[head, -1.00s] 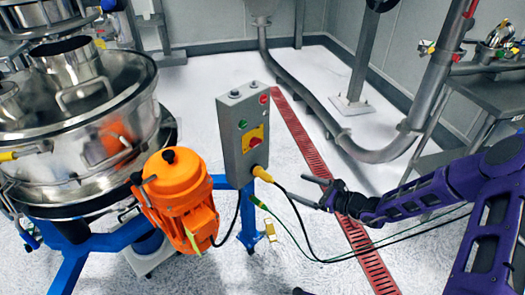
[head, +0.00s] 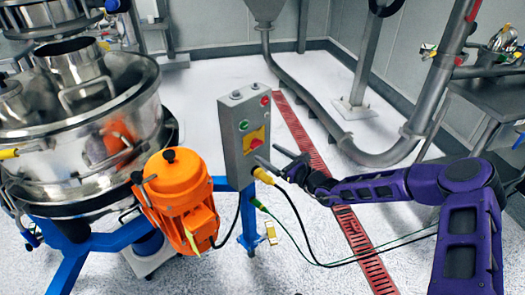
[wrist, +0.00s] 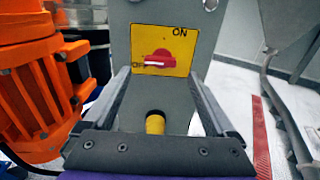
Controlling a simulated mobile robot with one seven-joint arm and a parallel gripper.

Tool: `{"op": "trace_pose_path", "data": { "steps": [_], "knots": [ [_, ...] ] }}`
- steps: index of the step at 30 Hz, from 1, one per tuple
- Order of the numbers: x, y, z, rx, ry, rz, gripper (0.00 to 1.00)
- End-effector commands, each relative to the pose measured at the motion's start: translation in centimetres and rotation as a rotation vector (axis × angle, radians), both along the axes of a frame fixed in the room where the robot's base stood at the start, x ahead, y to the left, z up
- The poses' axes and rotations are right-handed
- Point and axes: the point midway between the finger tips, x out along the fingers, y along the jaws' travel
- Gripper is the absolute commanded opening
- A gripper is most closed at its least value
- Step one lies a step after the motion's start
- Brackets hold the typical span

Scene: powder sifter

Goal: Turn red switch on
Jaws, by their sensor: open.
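The red switch (head: 256,142) is a rotary knob on a yellow plate on the front of a grey control box (head: 233,160). In the wrist view the red switch (wrist: 158,58) lies with its handle roughly level, its white-marked end toward the left label, with "ON" printed at the upper right. My gripper (head: 268,157) is open and empty in front of the lower part of the box. In the wrist view its two fingers (wrist: 161,95) stand left and right of the box face, below the knob, and do not visibly touch it.
An orange motor (head: 180,195) stands close left of the box, beside a steel sifter (head: 85,170) on a blue frame. A yellow cable plug (wrist: 155,123) sticks out below the switch. A green button (head: 243,125) and red button (head: 264,100) are above. Open floor lies right.

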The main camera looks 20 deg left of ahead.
Motion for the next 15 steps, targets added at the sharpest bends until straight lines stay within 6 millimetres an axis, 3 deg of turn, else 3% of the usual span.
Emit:
{"op": "trace_pose_path", "data": {
  "steps": [6,15],
  "knots": [
    [1.4,2.7,-0.1,0.000,0.000,0.000,0.91],
    [1.8,3.5,0.0,0.000,0.001,0.000,0.91]
  ]
}}
